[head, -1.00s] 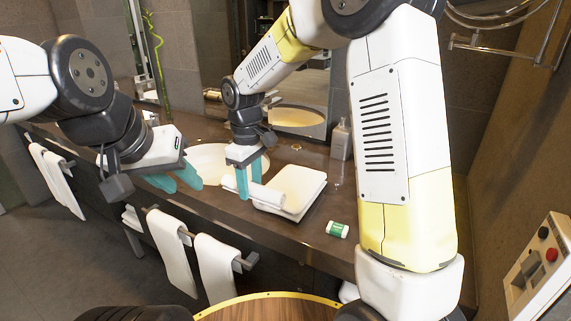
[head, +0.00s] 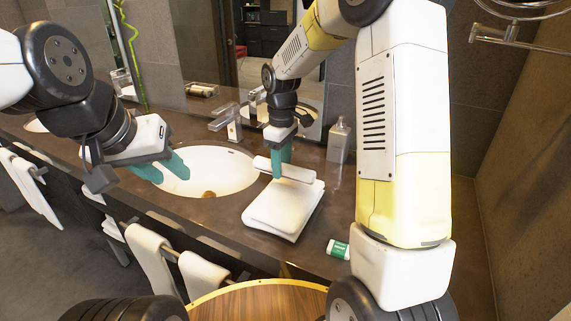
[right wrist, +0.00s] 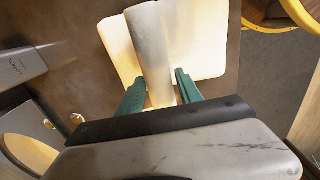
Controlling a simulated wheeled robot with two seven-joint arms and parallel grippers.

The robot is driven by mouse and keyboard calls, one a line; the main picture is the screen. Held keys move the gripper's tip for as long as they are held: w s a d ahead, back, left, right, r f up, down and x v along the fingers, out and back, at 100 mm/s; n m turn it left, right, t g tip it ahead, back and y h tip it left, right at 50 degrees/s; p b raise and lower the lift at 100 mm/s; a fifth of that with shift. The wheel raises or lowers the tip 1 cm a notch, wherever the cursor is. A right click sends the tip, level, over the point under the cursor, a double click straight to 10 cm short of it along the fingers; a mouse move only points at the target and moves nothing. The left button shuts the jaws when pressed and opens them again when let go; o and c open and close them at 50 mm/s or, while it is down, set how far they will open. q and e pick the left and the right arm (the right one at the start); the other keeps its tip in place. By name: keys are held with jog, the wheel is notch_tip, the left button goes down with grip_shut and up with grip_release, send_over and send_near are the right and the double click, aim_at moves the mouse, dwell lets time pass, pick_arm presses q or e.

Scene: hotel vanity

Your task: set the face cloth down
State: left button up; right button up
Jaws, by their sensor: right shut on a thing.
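The face cloth (head: 299,174) is a white roll. My right gripper (head: 282,165) is shut around it above the far part of a folded white towel stack (head: 275,220) on the counter. In the right wrist view the roll (right wrist: 149,42) lies between the teal fingers of the right gripper (right wrist: 160,92), with the towel stack (right wrist: 205,45) behind it. I cannot tell whether the roll touches the stack.
A white basin (head: 215,172) with a tap (head: 230,122) is left of the stack. A bottle (head: 339,141) stands behind it to the right. A small green-and-white item (head: 338,248) lies near the front edge. Towels (head: 152,258) hang from the front rail.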

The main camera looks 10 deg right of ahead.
aim_at(292, 183)
jog(key=d, duration=0.1)
jog(key=w+d, duration=0.1)
jog(key=d, duration=0.1)
jog(key=shift+f, duration=0.15)
jog(key=shift+w+d+f, duration=0.1)
jog(key=shift+d+f, duration=0.05)
jog(key=shift+f, duration=1.6)
jog(key=shift+f, duration=0.1)
jog(key=o, duration=1.3)
jog(key=shift+o, duration=0.2)
notch_tip(292, 183, up, 12)
jog(key=s+d+r+m+t+y, duration=0.1)
jog(key=s+d+r+m+t, duration=0.2)
jog(key=s+r, duration=0.6)
jog(key=s+f+m+t+y, duration=0.1)
jog(key=s+m+t, duration=0.2)
jog(key=s+m, duration=0.4)
jog(key=s, duration=0.8)
jog(key=shift+a+f+m, duration=0.2)
jog(key=shift+f+m, duration=0.1)
jog(key=shift+f, duration=0.05)
